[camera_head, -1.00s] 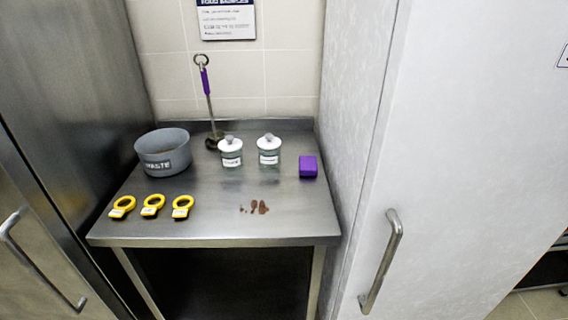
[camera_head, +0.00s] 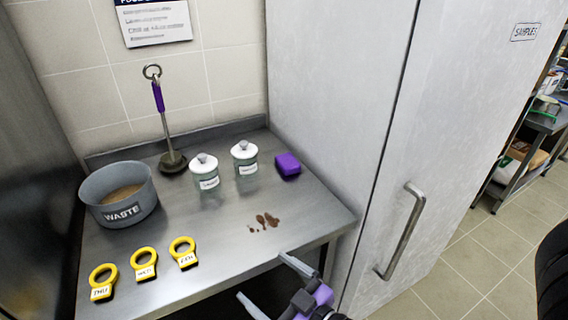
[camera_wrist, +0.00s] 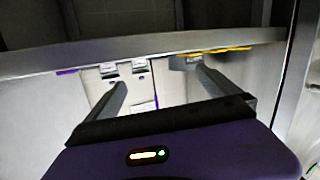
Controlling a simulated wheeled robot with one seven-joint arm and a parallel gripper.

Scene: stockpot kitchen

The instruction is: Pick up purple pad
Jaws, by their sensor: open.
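The purple pad (camera_head: 287,164) lies on the steel table (camera_head: 314,212), near its right side, beside the tall cabinet. It is a small block. My gripper (camera_head: 268,280) is at the table's front edge, in front of the pad and apart from it, with its two fingers spread and nothing between them. In the wrist view my open gripper (camera_wrist: 160,84) points toward the table edge, and a small purple patch (camera_wrist: 67,71) shows at the left, perhaps the pad.
Two lidded jars (camera_head: 205,172) stand left of the pad. Brown stains (camera_head: 264,221) lie in front of it. A grey waste bowl (camera_head: 118,194), several yellow tags (camera_head: 144,264) and a purple-handled tool (camera_head: 166,120) are further left. A cabinet (camera_head: 345,90) closes the right side.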

